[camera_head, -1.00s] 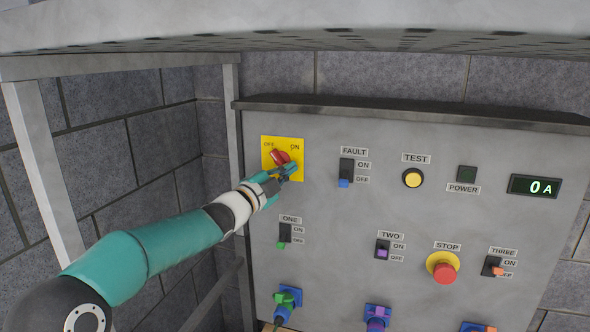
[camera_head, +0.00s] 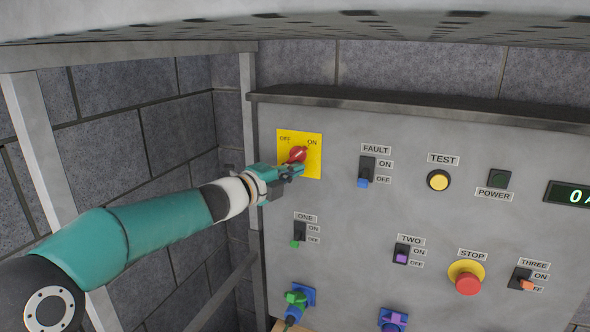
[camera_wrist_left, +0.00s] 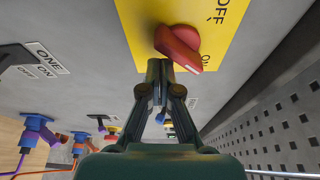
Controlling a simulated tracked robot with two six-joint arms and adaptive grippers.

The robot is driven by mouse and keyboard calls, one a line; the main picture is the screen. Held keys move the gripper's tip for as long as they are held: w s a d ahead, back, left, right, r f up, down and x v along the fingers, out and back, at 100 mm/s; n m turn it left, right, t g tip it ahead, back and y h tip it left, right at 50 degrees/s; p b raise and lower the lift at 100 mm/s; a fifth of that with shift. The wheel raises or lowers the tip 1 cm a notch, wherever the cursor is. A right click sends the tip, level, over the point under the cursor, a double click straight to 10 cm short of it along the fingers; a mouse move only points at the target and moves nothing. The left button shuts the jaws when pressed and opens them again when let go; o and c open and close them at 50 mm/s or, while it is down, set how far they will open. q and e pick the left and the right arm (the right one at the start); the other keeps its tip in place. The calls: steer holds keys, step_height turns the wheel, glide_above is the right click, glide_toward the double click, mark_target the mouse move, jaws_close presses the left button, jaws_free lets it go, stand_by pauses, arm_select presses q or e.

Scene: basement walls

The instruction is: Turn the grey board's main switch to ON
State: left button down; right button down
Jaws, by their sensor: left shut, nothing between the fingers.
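The main switch is a red rotary knob (camera_head: 298,154) on a yellow plate (camera_head: 284,167) marked OFF and ON, at the upper left of the grey board (camera_head: 340,220). Its handle slants up and right toward the ON mark. In the left wrist view the knob (camera_wrist_left: 178,45) has its long end toward the ON label, at the plate's lower edge. My left gripper (camera_head: 297,170) is shut and empty, with its tips just below the knob. In the left wrist view its fingertips (camera_wrist_left: 160,72) are close against the knob; I cannot tell whether they touch. My right gripper is not in view.
The board also carries a FAULT switch (camera_head: 366,170), a yellow TEST button (camera_head: 438,181), a dark POWER lamp (camera_head: 499,178), a red STOP button (camera_head: 468,284) and several small switches and plugs. A display (camera_head: 572,195) is cut off at the right. A metal post (camera_head: 249,180) stands left of the board.

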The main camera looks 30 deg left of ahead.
arm_select(q)
steer(key=shift+w+d+f+b, duration=0.3)
steer(key=shift+d+f+b, duration=0.2)
steer(key=shift+d, duration=0.1)
steer(key=b, duration=0.1)
steer(key=f+b, duration=0.2)
steer(key=shift+s+d+f+b, duration=0.25)
steer(key=shift+s+d+b, duration=0.05)
steer(key=shift+d, duration=0.1)
glide_toward(316, 179)
steer(key=shift+s+r, duration=1.15)
steer(key=shift+s, duration=1.45)
steer(key=shift+a, duration=0.15)
